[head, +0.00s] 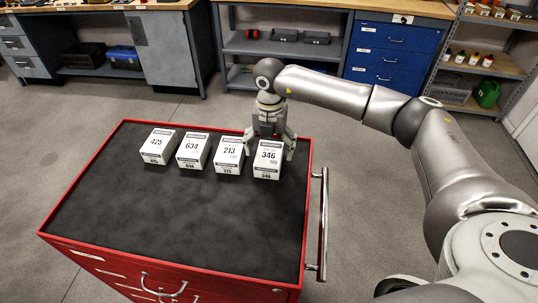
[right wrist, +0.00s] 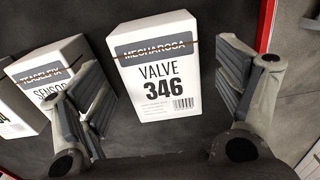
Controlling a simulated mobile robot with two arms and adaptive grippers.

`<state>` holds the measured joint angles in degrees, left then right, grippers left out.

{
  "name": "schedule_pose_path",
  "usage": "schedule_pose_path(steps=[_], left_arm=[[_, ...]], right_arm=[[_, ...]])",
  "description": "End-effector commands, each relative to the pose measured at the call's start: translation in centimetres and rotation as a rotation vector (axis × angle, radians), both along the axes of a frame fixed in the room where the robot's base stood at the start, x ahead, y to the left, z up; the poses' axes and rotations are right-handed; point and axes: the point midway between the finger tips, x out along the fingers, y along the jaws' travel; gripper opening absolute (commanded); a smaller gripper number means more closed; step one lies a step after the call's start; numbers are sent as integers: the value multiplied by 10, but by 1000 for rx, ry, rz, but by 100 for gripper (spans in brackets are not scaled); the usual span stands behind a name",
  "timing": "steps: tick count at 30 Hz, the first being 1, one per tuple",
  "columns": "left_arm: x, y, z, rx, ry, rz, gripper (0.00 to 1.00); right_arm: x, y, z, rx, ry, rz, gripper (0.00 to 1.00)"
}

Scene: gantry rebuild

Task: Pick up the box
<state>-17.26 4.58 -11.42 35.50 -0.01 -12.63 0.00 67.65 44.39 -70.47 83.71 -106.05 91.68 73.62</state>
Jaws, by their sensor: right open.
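Several white boxes stand in a row on the black top of a red cart (head: 150,215). They are box 425 (head: 157,144), box 634 (head: 193,150), box 213 (head: 229,153) and box 346 (head: 267,156). My right gripper (head: 270,145) is over the right end of the row, at box 346. In the right wrist view, box 346 (right wrist: 160,75), labelled "VALVE", stands between the two open fingers, with a gap on each side. Box 213 (right wrist: 45,85), labelled "SENSOR", is partly behind the left finger. My left gripper is not in view.
The cart top is clear in front of the row. A metal handle (head: 323,225) runs along the cart's right side. Behind are workbenches, a blue drawer cabinet (head: 393,50) and shelves, across open floor.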

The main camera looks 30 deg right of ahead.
Motion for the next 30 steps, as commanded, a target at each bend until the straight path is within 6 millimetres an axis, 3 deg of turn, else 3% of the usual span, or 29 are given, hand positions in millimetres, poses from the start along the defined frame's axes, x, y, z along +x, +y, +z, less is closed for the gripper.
schedule_pose_path(steps=[6,13,26,30], left_arm=[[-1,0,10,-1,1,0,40],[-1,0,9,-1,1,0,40],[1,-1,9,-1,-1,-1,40],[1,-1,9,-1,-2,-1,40]], right_arm=[[0,0,-21,1,-1,0,88],[0,0,-23,1,-2,0,88],[0,0,-23,1,-1,0,32],[1,0,-22,1,-2,0,31]])
